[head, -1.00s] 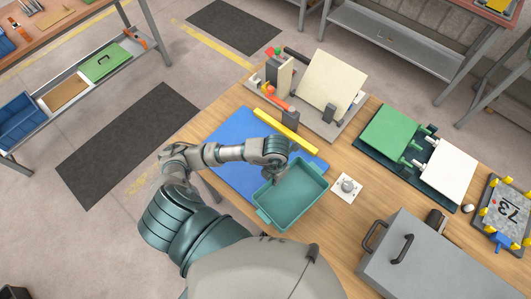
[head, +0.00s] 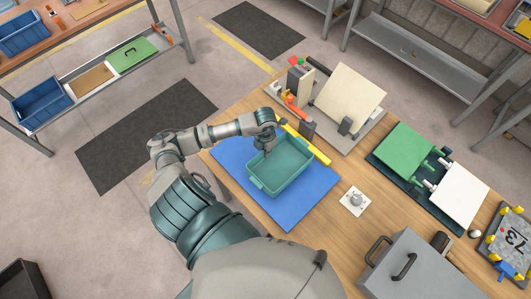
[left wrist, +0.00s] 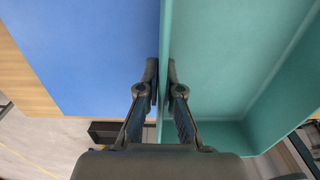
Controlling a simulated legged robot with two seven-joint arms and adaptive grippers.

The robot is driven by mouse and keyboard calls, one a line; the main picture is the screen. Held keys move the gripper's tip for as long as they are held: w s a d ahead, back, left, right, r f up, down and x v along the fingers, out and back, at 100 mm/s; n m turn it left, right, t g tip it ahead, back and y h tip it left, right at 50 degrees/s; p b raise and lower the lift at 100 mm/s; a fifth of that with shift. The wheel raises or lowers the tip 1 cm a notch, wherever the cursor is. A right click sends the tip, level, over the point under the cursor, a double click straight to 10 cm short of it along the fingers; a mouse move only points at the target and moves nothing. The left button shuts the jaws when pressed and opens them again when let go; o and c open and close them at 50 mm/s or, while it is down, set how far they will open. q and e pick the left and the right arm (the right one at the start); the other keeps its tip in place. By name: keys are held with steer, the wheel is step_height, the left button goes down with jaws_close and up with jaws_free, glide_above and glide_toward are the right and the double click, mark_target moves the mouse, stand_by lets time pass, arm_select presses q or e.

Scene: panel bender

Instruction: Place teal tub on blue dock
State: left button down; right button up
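The teal tub (head: 272,187) is a shallow, open, empty tray over the middle of the blue dock (head: 300,208), a flat blue mat on the wooden table. Blue shows on several sides of the tub. I cannot tell whether its base touches the dock. My left gripper (head: 268,146) is at the tub's far-left wall. In the left wrist view the gripper (left wrist: 164,78) has one finger on each side of the wall of the tub (left wrist: 225,60), shut on it, with the dock (left wrist: 85,50) to the left. My right gripper is not in view.
A yellow bar (head: 305,143) lies along the dock's far edge, close to the tub. Behind it stands a fixture with a cream panel (head: 348,95). A white plate with a knob (head: 355,201) is right of the dock. A grey box (head: 425,268) stands at front right.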

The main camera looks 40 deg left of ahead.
arm_select(q)
step_height(320, 180, down, 2)
steer(key=shift+s+f+p, duration=0.1)
steer(key=shift+f+p, duration=0.05)
steer(key=shift+p, duration=0.15)
steer(key=shift+a+f, duration=0.15)
steer(key=shift+a, duration=0.25)
steer(key=c, duration=1.3)
jaws_free()
steer(key=shift+a+f, duration=0.15)
steer(key=shift+a, duration=0.15)
steer(key=shift+d+r, duration=0.2)
steer(key=shift+d, duration=0.15)
step_height(320, 180, up, 4)
steer(key=shift+d+r+b, duration=0.1)
steer(key=shift+d+b, duration=0.05)
steer(key=shift+b, duration=0.35)
steer(key=shift+a+r+b, duration=0.15)
steer(key=shift+r+b, duration=0.1)
steer(key=shift+r, duration=1.65)
steer(key=shift+a+r+b, duration=0.1)
steer(key=shift+r+b, duration=0.15)
steer(key=shift+r, duration=1.65)
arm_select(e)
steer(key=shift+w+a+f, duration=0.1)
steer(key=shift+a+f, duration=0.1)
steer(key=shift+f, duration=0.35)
